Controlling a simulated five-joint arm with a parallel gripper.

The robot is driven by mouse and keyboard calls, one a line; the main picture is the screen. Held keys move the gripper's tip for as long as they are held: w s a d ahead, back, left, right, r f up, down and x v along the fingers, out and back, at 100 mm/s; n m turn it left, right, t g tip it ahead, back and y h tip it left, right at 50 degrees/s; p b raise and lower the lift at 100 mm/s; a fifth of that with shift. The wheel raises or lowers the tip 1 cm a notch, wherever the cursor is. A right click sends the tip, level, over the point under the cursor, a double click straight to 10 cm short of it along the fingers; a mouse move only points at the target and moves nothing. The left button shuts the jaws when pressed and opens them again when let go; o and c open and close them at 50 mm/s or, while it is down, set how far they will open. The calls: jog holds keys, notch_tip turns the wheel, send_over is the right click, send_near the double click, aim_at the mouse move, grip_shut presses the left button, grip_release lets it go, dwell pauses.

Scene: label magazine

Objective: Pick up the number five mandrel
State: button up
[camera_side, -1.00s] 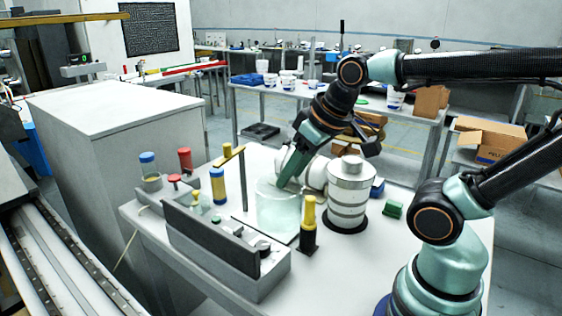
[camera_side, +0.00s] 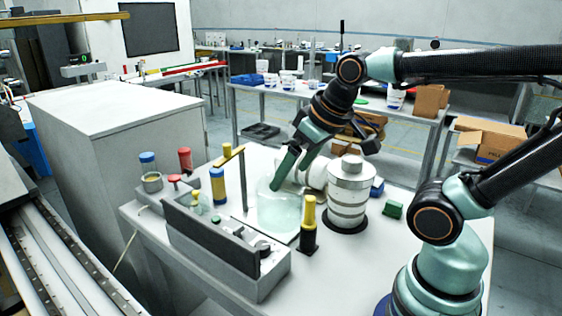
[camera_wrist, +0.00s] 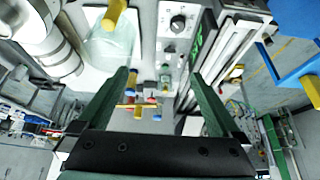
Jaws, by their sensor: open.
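No number is legible on any part, so I cannot tell which one is the number five mandrel. Candidate upright cylinders in the side view are a yellow-topped black one (camera_side: 309,228), a yellow-and-blue one (camera_side: 218,186), a red one (camera_side: 185,160) and a blue-capped one (camera_side: 148,171). Small coloured pegs stand along a grey block (camera_side: 220,250). My gripper (camera_side: 277,187) is open, its tips overlapping the rim of a clear jar (camera_side: 278,214); I cannot tell whether they are inside it. In the wrist view, nothing is visibly held between the spread green fingers (camera_wrist: 163,80).
A silver ribbed cylinder (camera_side: 350,195) stands right of the jar, with a green block (camera_side: 392,210) beyond it. A thin post with a yellow bar (camera_side: 230,157) rises left of the jar. The right part of the white table (camera_side: 440,192) is mostly clear.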

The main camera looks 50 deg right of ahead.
jog(key=w+d+r+m+g+h, duration=0.1)
jog(key=d+r+m+g, duration=0.1)
jog(key=d+m, duration=0.4)
jog(key=w+d+r+m+g, duration=0.1)
jog(key=d+r+m, duration=0.15)
jog(key=d, duration=0.65)
jog(key=m+g+y, duration=0.1)
jog(key=m+g, duration=0.2)
jog(key=m, duration=0.5)
send_over(353, 158)
jog(key=shift+n, duration=0.25)
jog(key=f, duration=0.7)
jog(key=shift+d, duration=0.25)
jog(key=shift+a+f, duration=0.15)
jog(key=shift+f, duration=1.2)
jog(key=shift+a+f, duration=0.15)
jog(key=shift+f, duration=1.15)
jog(key=shift+r, duration=0.1)
grip_shut()
